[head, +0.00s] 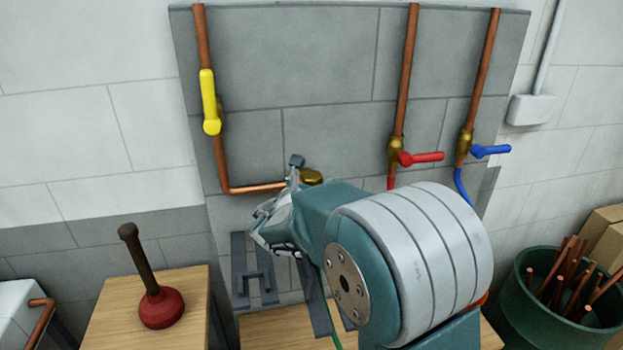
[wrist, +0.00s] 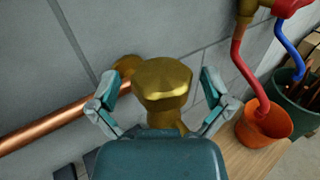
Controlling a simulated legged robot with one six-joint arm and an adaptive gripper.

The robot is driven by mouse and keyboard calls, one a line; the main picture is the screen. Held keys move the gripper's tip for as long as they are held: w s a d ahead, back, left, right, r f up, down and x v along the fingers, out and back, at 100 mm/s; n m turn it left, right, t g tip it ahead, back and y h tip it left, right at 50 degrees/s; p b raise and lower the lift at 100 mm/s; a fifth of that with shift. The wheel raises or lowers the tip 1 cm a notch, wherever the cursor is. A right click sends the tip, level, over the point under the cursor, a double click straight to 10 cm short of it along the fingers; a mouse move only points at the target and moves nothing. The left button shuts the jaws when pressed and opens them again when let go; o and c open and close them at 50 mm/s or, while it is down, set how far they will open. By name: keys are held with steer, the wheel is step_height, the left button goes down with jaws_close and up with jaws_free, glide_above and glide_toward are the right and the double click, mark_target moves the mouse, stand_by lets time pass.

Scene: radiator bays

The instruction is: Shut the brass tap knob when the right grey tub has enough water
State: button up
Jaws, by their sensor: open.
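The brass tap knob (wrist: 163,80) is large in the middle of the wrist view, at the end of the copper pipe by the wall. In the head view a small part of the brass knob (head: 312,176) shows just above my arm. My gripper (wrist: 167,84) is open, with one finger on each side of the knob; I cannot tell whether either finger touches it. No grey tub and no water can be made out in either view; my arm covers the area below the tap in the head view.
Pipes with a yellow lever (head: 209,105), a red lever (head: 421,158) and a blue lever (head: 490,151) run on the wall. A red hose enters an orange bucket (wrist: 264,125). A plunger (head: 160,307) stands left; a green bin (head: 553,315) of copper pipes stands right.

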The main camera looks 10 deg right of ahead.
steer(key=c, duration=1.1)
steer(key=shift+c, duration=0.2)
steer(key=shift+a+m+g+h, duration=0.1)
steer(key=shift+m+g+h, duration=0.45)
steer(key=shift+h, duration=0.25)
steer(key=m+g+h, duration=0.3)
steer(key=m+g, duration=0.1)
steer(key=shift+h, duration=0.4)
steer(key=shift+m+g+h, duration=0.65)
steer(key=shift+m+g, duration=0.45)
steer(key=shift+g, duration=0.6)
steer(key=shift+m+g+h, duration=0.65)
steer(key=shift+m+g, duration=0.4)
steer(key=shift+g, duration=0.6)
steer(key=shift+r+g, duration=0.1)
steer(key=shift+g, duration=0.2)
steer(key=o, duration=1.1)
steer(key=shift+o, duration=0.2)
